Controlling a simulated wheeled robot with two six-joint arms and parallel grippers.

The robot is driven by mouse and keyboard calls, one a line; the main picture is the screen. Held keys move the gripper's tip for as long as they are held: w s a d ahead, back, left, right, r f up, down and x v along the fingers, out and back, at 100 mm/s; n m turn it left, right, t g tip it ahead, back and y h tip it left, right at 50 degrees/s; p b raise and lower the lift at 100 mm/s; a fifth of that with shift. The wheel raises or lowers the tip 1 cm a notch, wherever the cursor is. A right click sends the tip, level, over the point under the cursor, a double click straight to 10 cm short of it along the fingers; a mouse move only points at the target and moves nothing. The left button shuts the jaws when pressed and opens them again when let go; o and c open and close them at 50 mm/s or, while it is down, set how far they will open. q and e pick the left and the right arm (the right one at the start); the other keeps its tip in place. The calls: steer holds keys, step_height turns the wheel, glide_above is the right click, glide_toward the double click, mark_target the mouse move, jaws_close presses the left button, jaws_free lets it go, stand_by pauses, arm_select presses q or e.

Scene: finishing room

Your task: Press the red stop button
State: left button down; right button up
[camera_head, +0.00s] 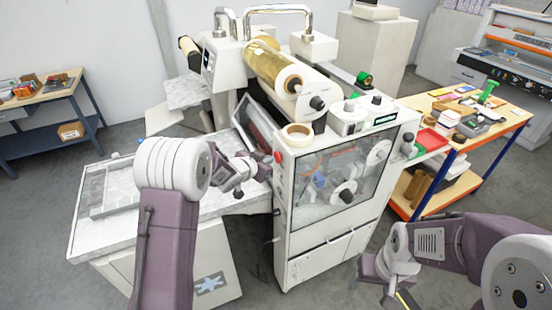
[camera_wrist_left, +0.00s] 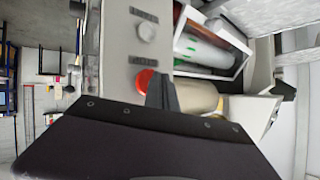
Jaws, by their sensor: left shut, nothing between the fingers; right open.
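The red stop button (camera_head: 278,156) is a small round red knob on the left edge of the white machine's front (camera_head: 300,190). In the left wrist view the red button (camera_wrist_left: 146,79) sits just left of my dark fingertips, which overlap its right side. My left gripper (camera_head: 265,167) is shut and empty, with its tip close to the button. I cannot tell whether it touches the button.
A grey knob (camera_wrist_left: 146,32) sits beside the red button on the same panel. A tape roll (camera_head: 297,135) lies on the machine top, and a gold foil roll (camera_head: 270,65) is behind it. A flat bed (camera_head: 120,225) extends left. A cluttered workbench (camera_head: 520,118) stands right.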

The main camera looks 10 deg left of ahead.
arm_select(q)
steer(key=shift+w+d, duration=0.2)
steer(key=shift+d, duration=0.1)
stand_by(0.9)
steer(key=shift+s+a, duration=0.45)
steer(key=shift+a, duration=0.2)
steer(key=s+a, duration=0.1)
steer(key=s+a+p, duration=0.1)
steer(key=a, duration=0.2)
steer(key=shift+s+a, duration=0.1)
steer(key=shift+s, duration=0.3)
stand_by(0.6)
